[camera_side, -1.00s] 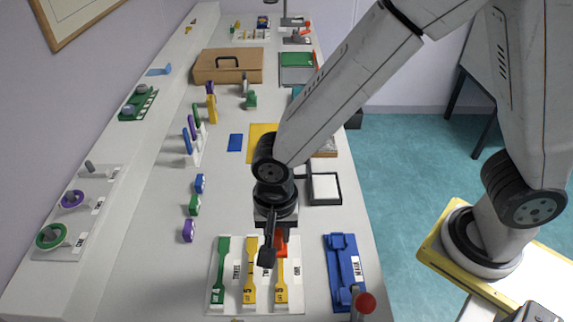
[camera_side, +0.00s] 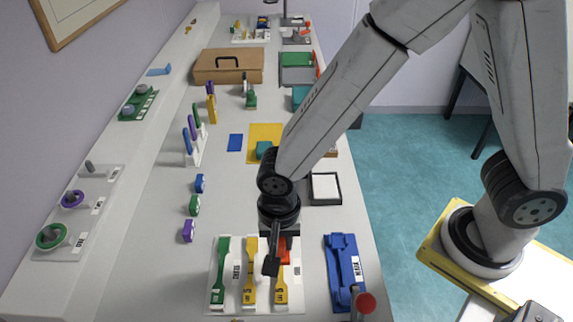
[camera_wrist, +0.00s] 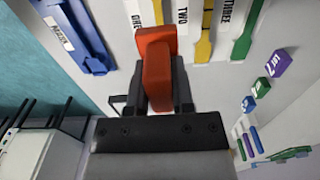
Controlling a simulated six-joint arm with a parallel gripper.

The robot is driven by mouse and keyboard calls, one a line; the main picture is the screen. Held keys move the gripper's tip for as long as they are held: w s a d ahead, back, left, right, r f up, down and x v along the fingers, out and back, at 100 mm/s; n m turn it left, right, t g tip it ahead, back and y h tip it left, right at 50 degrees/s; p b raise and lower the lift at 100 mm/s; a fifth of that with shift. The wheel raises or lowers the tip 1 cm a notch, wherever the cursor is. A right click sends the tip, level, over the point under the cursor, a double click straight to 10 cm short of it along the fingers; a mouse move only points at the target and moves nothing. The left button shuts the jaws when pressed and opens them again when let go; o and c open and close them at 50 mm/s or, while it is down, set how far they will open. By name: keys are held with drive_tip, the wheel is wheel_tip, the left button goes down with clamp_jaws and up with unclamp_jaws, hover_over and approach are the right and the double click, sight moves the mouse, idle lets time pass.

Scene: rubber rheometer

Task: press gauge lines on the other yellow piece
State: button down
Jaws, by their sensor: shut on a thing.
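My gripper (camera_side: 272,264) is shut on an orange-red stamp (camera_wrist: 155,62), which also shows behind the fingers in the side view (camera_side: 285,252). The stamp is over the yellow dumbbell piece by label ONE (camera_side: 281,287). It hides much of that piece in the wrist view (camera_wrist: 158,11); I cannot tell whether they touch. The other yellow piece, by label TWO, lies in the middle slot (camera_side: 249,287) and is clear of the stamp in the wrist view (camera_wrist: 203,42). A green piece (camera_side: 220,272) lies by label THREE. All three are on a white board (camera_side: 211,306).
A blue tray-like fixture (camera_side: 343,275) stands right of the board, with a red-knobbed lever (camera_side: 366,303) near its front. Small blue, green and purple blocks (camera_side: 188,231) stand to the left. A black-framed white pad (camera_side: 325,188) lies behind.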

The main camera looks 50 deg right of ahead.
drive_tip(key=shift+f, duration=2)
drive_tip(key=shift+f, duration=0.55)
idle(0.6)
drive_tip(key=shift+r, duration=0.15)
drive_tip(key=shift+r, duration=3.35)
drive_tip(key=shift+w, duration=0.1)
